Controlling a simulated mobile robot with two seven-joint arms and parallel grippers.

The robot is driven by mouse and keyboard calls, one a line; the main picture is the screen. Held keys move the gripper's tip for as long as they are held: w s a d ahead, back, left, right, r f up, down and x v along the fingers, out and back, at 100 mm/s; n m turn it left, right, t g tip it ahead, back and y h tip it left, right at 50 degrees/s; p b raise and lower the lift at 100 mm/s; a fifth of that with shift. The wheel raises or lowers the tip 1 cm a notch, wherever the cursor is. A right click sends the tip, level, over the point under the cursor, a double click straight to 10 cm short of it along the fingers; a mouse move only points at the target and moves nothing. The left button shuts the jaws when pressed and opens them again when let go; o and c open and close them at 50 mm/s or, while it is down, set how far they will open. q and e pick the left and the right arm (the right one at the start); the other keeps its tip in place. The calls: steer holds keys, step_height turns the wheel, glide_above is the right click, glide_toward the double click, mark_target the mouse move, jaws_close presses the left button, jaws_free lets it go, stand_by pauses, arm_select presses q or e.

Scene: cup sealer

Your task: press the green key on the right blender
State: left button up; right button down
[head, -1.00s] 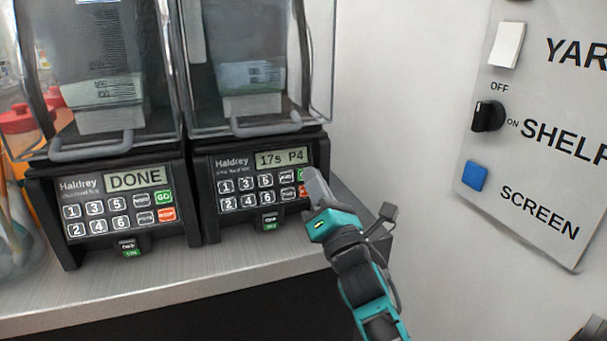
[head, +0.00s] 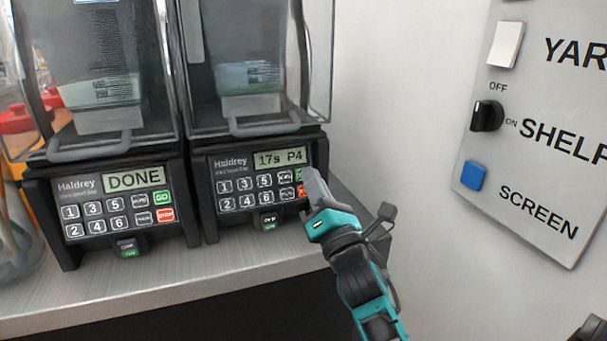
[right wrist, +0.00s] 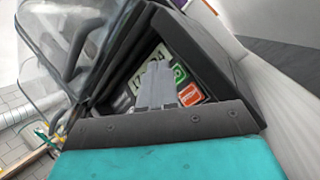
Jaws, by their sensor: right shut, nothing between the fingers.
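The right blender (head: 262,180) stands on the counter, its display reading "17s P4". Its green key (head: 299,175) shows only as a sliver at the left of my right gripper; in the right wrist view the green key (right wrist: 180,74) shows beside the fingertips, above the orange-red key (right wrist: 188,95). My right gripper (head: 308,172) is shut and empty, its tips in front of the keypad's right end. I cannot tell whether the tips touch the panel.
The left blender (head: 115,205) stands close beside it, its display reading "DONE". A wall panel (head: 540,120) with switches is at the right. The counter's front strip (head: 170,275) is clear. Red-capped bottles (head: 22,120) stand at the far left.

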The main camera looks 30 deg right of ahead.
steer(key=shift+w, duration=0.1)
stand_by(0.7)
steer(key=shift+w+d+f, duration=0.1)
steer(key=shift+w+f, duration=0.05)
steer(key=shift+w, duration=0.15)
steer(key=shift+w+f+b, duration=0.1)
steer(key=shift+w+b, duration=0.25)
steer(key=shift+b, duration=0.05)
stand_by(0.6)
steer(key=shift+s, duration=0.1)
steer(key=shift+s+r+p, duration=0.2)
steer(key=shift+s+p, duration=0.15)
steer(key=shift+s, duration=0.3)
steer(key=s, duration=0.1)
steer(key=s+a+r+p, duration=0.1)
steer(key=s, duration=0.2)
steer(key=shift+s+a+r+p, duration=0.15)
steer(key=shift+s+r+p, duration=0.15)
steer(key=shift+s+p, duration=0.05)
